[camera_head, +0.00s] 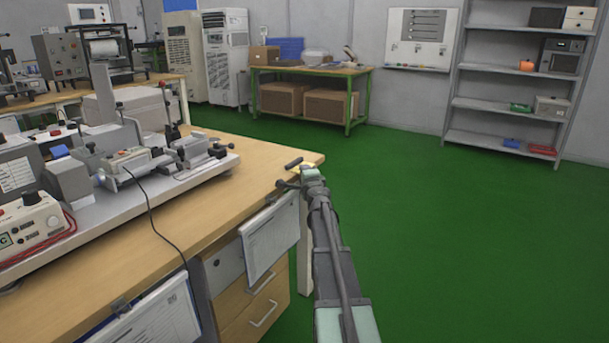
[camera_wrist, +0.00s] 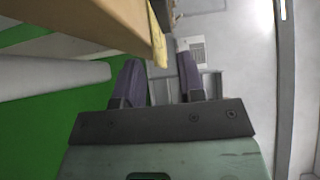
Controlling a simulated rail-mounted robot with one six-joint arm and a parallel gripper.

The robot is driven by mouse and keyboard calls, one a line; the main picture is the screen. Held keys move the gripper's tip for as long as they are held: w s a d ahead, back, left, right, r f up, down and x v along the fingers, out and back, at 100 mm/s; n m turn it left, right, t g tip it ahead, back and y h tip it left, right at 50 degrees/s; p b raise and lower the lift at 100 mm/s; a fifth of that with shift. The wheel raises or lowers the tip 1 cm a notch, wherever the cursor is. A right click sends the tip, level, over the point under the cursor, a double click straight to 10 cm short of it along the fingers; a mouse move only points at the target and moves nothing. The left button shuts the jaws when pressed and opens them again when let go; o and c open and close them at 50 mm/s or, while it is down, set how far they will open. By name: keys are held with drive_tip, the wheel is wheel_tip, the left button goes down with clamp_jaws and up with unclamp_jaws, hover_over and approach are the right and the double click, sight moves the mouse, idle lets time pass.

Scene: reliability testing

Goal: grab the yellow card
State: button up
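A thin yellow strip (camera_wrist: 157,42), which looks like the yellow card seen edge-on, shows at the table edge in the wrist view. In the head view a small pale-yellow patch (camera_head: 308,166) shows at the far right table corner, partly hidden by my wrist. My gripper (camera_head: 288,174) is at that corner. In the wrist view my gripper (camera_wrist: 158,54) has its two purple-grey fingers apart, with the strip's end in line with the gap between them. I see no contact between fingers and strip.
The wooden workbench (camera_head: 262,160) carries a grey test machine (camera_head: 135,165) on the left, with a dark cable hanging over the front. Green floor to the right is clear up to a shelf rack (camera_head: 500,148).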

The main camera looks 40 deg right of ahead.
clamp_jaws()
idle(0.3)
drive_tip(key=s+a+r+p, duration=0.3)
drive_tip(key=s, duration=0.3)
drive_tip(key=s+a+r+p, duration=0.3)
drive_tip(key=s+r+p, duration=0.1)
drive_tip(key=s, duration=0.2)
drive_tip(key=shift+s+r, duration=0.25)
drive_tip(key=shift+s, duration=0.15)
